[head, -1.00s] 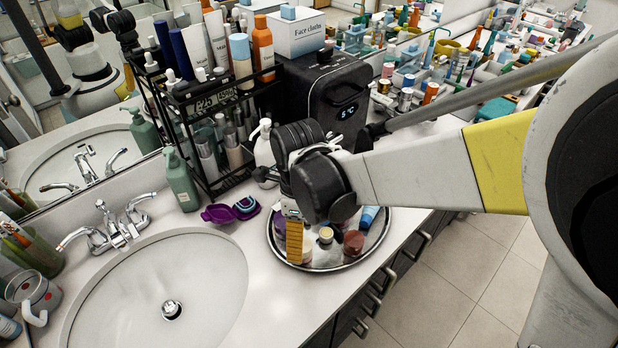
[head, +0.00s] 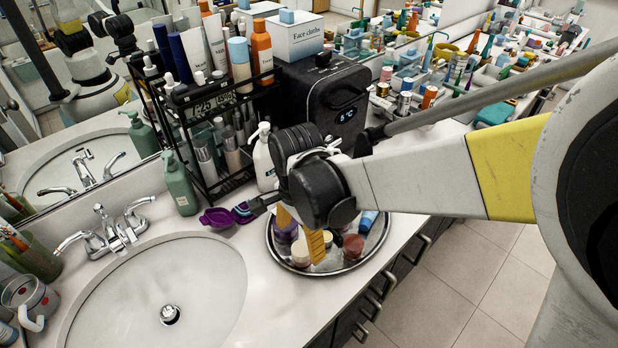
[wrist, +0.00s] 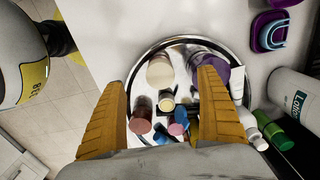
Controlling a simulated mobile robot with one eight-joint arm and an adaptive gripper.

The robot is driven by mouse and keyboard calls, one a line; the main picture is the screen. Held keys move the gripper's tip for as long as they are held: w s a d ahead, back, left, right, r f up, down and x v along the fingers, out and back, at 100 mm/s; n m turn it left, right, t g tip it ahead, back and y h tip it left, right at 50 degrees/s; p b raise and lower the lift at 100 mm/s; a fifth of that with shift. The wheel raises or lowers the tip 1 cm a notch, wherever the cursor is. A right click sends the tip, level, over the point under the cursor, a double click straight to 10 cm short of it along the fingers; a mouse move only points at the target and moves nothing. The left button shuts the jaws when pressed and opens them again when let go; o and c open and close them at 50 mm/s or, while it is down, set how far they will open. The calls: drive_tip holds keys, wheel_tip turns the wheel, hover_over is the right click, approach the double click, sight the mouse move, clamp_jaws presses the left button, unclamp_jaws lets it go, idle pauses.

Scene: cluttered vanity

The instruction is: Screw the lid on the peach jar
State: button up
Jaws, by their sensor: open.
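The peach jar (wrist: 160,70) stands on the round mirrored tray; it also shows in the head view (head: 300,252) beside a yellow finger. My gripper (wrist: 163,84) is open and empty above the tray, pointing down. In the wrist view the peach jar lies between the fingertips, towards the tray's rim. I cannot tell whether the jar bears a lid. A small dark-rimmed jar with a pale top (wrist: 167,104) stands near the tray's middle. No loose lid can be made out for certain.
The tray (wrist: 190,40) also holds a purple jar (wrist: 237,82), a reddish jar (wrist: 140,115) and blue tubes. A lotion bottle (wrist: 294,92) and an open purple case (wrist: 268,32) stand close by. The sink (head: 150,300) is left; a black rack stands behind.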

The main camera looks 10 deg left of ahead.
drive_tip(key=n, duration=0.4)
drive_tip(key=shift+d+n, duration=0.1)
drive_tip(key=shift+n, duration=0.3)
drive_tip(key=shift+s+n, duration=0.1)
drive_tip(key=shift+n, duration=0.4)
drive_tip(key=n, duration=0.2)
drive_tip(key=shift+n, duration=0.4)
drive_tip(key=n, duration=0.3)
drive_tip(key=shift+d, duration=0.1)
